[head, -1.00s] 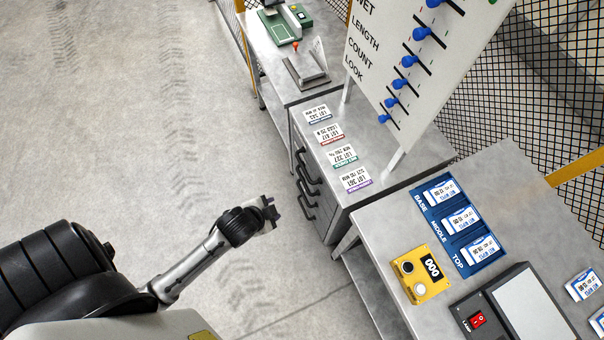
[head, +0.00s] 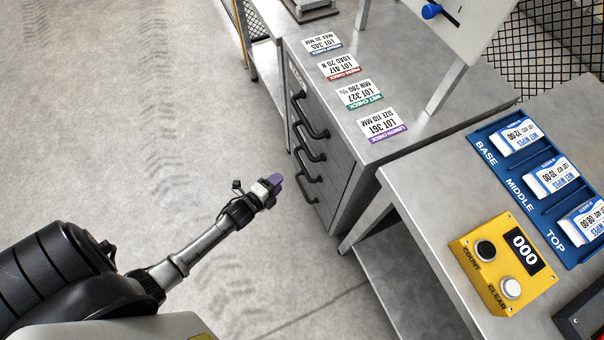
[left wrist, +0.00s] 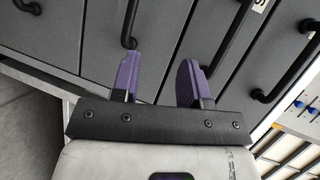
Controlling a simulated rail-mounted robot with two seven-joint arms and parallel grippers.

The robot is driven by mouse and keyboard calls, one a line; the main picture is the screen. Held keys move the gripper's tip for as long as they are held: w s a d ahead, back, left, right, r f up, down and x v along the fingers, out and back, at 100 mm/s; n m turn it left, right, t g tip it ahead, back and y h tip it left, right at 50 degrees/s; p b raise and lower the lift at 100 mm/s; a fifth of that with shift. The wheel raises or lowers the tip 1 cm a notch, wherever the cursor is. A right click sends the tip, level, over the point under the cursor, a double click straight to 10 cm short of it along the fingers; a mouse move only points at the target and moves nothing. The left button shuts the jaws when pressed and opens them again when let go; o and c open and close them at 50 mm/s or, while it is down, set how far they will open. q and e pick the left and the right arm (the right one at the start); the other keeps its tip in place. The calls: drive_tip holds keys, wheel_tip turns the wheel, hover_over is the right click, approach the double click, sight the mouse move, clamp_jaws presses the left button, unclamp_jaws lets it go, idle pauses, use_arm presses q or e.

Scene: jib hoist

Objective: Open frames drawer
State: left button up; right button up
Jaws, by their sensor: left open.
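A grey drawer cabinet (head: 340,160) stands right of centre in the head view, its front facing left. Several black bar handles (head: 313,129) run down its front, and the drawers look shut. I cannot read which drawer is the frames one. My left gripper (head: 272,184) is open and empty, just left of the lower handles. In the left wrist view its purple fingers (left wrist: 158,66) point at the drawer fronts (left wrist: 165,30). One handle (left wrist: 130,24) lies ahead of the left finger, apart from it as far as I can tell. My right gripper is not in view.
Several lot cards (head: 361,94) lie on the cabinet top. A bench (head: 430,195) adjoins on the right, with a blue rack (head: 512,181) and a yellow counter box (head: 505,262). The floor (head: 120,130) left of the cabinet is clear.

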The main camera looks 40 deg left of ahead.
use_arm(q)
drive_tip(key=m+b, duration=0.2)
drive_tip(key=b, duration=0.1)
approach(302, 165)
drive_tip(key=shift+t+h, duration=0.3)
drive_tip(key=shift+t, duration=0.2)
drive_tip(key=shift+w+a+f+b, duration=0.1)
drive_tip(key=shift+w+f+b, duration=0.5)
drive_tip(key=shift+w+b, duration=0.8)
drive_tip(key=shift+w+d+f+b, duration=0.1)
drive_tip(key=shift+w+f+b, duration=0.7)
drive_tip(key=shift+w, duration=1.05)
drive_tip(key=shift+w+a+f+b, duration=0.1)
drive_tip(key=shift+w+f+b, duration=0.3)
drive_tip(key=shift+w+b, duration=1.1)
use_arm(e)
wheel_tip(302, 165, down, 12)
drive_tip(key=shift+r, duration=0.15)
use_arm(q)
drive_tip(key=shift+w, duration=0.15)
clamp_jaws()
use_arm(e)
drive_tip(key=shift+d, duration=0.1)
